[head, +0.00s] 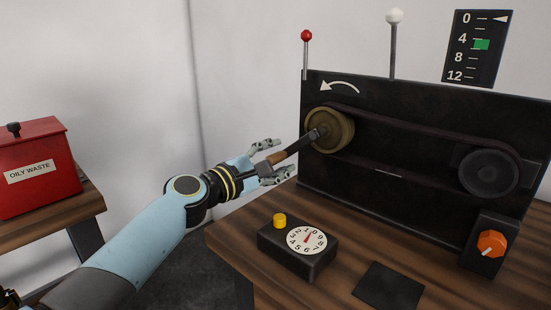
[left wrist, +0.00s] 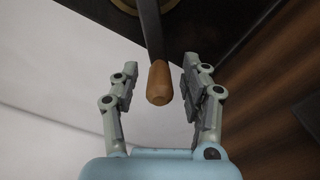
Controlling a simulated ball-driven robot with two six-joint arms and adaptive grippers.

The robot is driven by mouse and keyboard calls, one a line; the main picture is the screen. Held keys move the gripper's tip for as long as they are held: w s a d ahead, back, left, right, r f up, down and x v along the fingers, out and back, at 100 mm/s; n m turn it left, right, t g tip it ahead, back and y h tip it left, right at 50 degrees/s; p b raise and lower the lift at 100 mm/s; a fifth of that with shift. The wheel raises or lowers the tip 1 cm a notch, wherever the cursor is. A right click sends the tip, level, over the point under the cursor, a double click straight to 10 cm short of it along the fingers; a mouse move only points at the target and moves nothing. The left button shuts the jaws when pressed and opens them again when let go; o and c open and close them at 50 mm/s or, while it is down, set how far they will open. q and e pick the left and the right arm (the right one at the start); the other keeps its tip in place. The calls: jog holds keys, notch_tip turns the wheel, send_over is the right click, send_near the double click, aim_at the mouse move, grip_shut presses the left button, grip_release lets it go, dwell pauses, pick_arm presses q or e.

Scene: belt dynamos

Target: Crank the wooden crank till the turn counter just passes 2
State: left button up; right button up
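The crank's wooden handle (head: 277,158) is on a dark arm fixed to the brass-coloured pulley (head: 330,130) and points down and left. My left gripper (head: 272,158) is open around the handle's end. In the left wrist view the handle (left wrist: 159,84) sits between the spread fingers of my left gripper (left wrist: 158,80), with gaps on both sides. The turn counter (head: 306,240) is a white dial in a black box on the bench. Its red pointer points up and right, near the 0; the exact reading is too small to tell. My right gripper is not in view.
A belt runs from the pulley to a dark wheel (head: 487,173). A curved arrow (head: 340,87) points left above the pulley. The bench (head: 235,243) also bears an orange knob (head: 491,243) and a black pad (head: 389,286). A red bin (head: 36,168) stands at left.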

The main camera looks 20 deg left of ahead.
pick_arm(q)
jog(key=v, duration=1.2)
jog(key=shift+r, duration=0.1)
